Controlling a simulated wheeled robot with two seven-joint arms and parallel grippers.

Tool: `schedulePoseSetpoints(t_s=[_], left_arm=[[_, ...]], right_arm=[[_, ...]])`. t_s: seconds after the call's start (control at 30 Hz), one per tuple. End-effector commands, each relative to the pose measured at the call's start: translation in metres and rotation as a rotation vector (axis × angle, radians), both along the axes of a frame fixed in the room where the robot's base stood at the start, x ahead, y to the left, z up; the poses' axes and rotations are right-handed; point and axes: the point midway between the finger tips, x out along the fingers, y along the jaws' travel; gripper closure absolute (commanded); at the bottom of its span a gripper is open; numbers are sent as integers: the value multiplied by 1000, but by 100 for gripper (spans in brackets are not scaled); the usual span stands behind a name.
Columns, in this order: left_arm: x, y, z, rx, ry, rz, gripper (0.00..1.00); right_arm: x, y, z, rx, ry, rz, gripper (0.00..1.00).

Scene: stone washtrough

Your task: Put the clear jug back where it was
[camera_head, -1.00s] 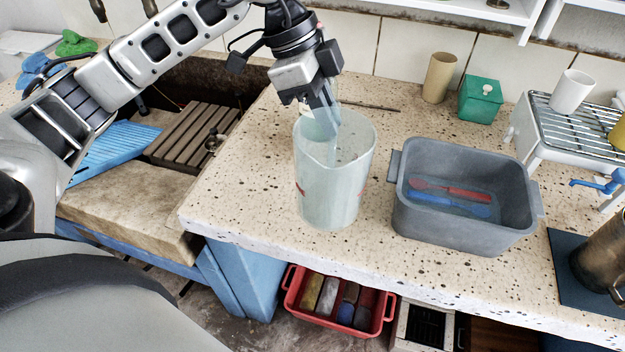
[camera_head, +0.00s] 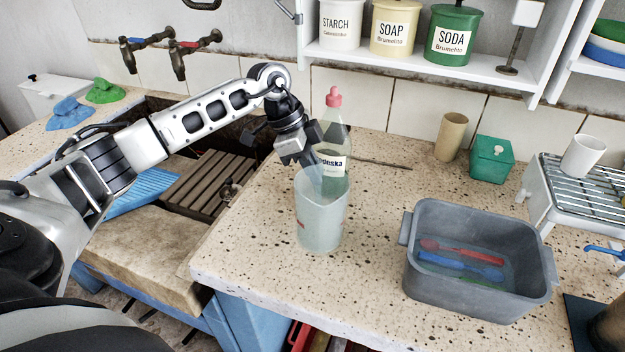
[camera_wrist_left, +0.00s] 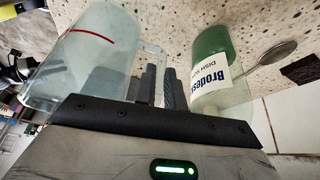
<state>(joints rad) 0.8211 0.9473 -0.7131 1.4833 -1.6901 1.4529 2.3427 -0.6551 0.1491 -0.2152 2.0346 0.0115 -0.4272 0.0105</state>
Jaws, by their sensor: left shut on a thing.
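The clear jug (camera_head: 322,228) is upright over the left part of the speckled counter, near its front left corner. My left gripper (camera_head: 316,162) is shut on the jug's handle at its far side. In the left wrist view the jug (camera_wrist_left: 92,58), with a red line on it, is left of my left gripper (camera_wrist_left: 160,90), and the handle runs between the fingers. I cannot tell whether the jug's base touches the counter. A dish-soap bottle (camera_head: 332,130) with a pink cap stands just behind the gripper; its label shows in the left wrist view (camera_wrist_left: 212,78). My right gripper is not in view.
A grey tub (camera_head: 425,270) holding red and blue utensils stands to the right. A tan cup (camera_head: 452,138), green box (camera_head: 492,160) and wire rack (camera_head: 575,190) are further back. The sink (camera_head: 250,130) lies left. A spoon (camera_wrist_left: 275,52) lies beside the bottle.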

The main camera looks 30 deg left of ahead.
Motion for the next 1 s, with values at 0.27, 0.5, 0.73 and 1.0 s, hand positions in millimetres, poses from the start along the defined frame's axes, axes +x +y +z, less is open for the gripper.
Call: schedulePoseSetpoints(t_s=[0.27, 0.5, 0.73, 1.0], left_arm=[[3, 4, -28, -2, 5, 0, 100], [3, 4, -38, 0, 0, 0, 100], [3, 4, -38, 0, 0, 0, 67], [3, 8, -31, 0, -1, 0, 67]], right_arm=[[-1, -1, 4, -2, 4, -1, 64], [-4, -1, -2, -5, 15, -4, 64], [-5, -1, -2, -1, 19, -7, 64], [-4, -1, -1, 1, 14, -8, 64]])
